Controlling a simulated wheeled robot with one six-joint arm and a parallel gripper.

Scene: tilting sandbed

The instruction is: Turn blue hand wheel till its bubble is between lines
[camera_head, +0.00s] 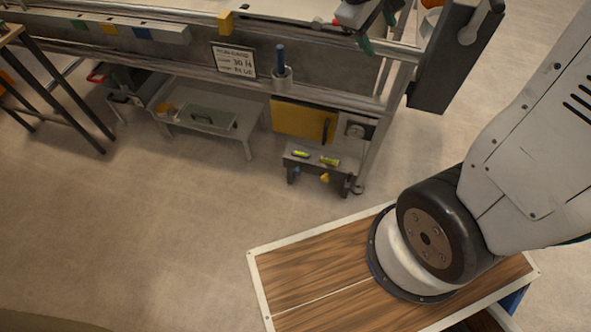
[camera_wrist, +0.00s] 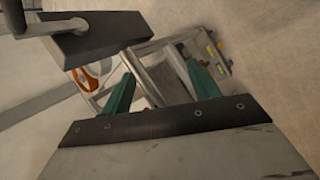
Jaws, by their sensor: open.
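A grey bracket (camera_head: 318,168) low at the frame's right end carries two yellow-green bubble vials, a left vial (camera_head: 301,154) and a right vial (camera_head: 330,161). Under it hang a small blue hand wheel (camera_head: 294,173) at left and a yellow knob (camera_head: 324,178) at right. The bubbles are too small to place against the lines. My gripper (camera_head: 376,32) is high above the frame's upper rail, well apart from the wheel. In the wrist view my gripper (camera_wrist: 160,70) has its green fingers spread with nothing held. The vials show small at upper right there; the blue wheel is not clear.
A metal rail (camera_head: 315,85) runs along the sandbed frame, with a sign (camera_head: 234,61) and a cup holding a blue rod (camera_head: 281,75). A dark box (camera_head: 455,55) hangs at upper right. A low stool (camera_head: 205,122) stands below the frame. Floor before the bracket is clear.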

